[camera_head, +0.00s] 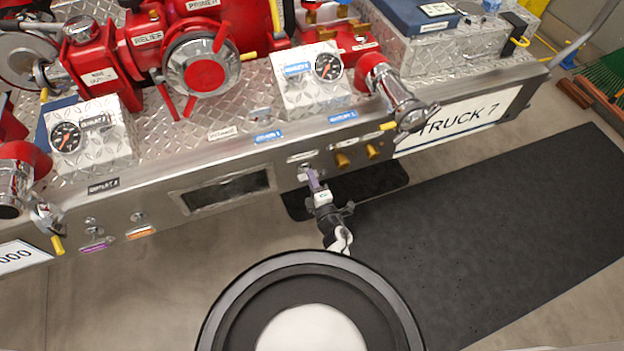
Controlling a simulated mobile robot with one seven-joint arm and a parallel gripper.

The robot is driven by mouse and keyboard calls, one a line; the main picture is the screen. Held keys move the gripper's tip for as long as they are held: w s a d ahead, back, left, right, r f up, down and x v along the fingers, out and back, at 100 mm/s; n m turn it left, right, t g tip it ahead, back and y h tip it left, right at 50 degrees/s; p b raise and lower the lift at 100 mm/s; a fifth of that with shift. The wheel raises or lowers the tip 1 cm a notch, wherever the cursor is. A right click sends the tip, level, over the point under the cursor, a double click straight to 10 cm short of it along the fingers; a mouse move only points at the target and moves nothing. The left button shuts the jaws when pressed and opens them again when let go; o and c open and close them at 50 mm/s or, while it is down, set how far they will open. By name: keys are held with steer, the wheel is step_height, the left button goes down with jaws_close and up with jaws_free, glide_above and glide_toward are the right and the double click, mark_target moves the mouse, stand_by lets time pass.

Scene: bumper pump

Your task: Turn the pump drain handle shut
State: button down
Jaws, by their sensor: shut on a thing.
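The pump drain handle (312,180) is a small purple lever on the front face of the truck's metal bumper, right of the dark rectangular opening. My gripper (320,194) is at this handle and shut on its outer end. The handle points outward and down from the bumper face toward me. Its mount is partly visible above the gripper. The exact turn angle of the handle is hard to tell from this view.
The metal bumper (220,160) carries red valves, gauges and hose fittings. Two brass knobs (356,156) sit just right of the handle. Another purple-labelled fitting (95,247) is at the lower left. A black mat (490,220) covers the floor at the right.

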steer(key=shift+w+r, duration=0.1)
steer(key=shift+r, duration=0.05)
steer(key=c, duration=1.5)
jaws_free()
steer(key=shift+s+f, duration=0.2)
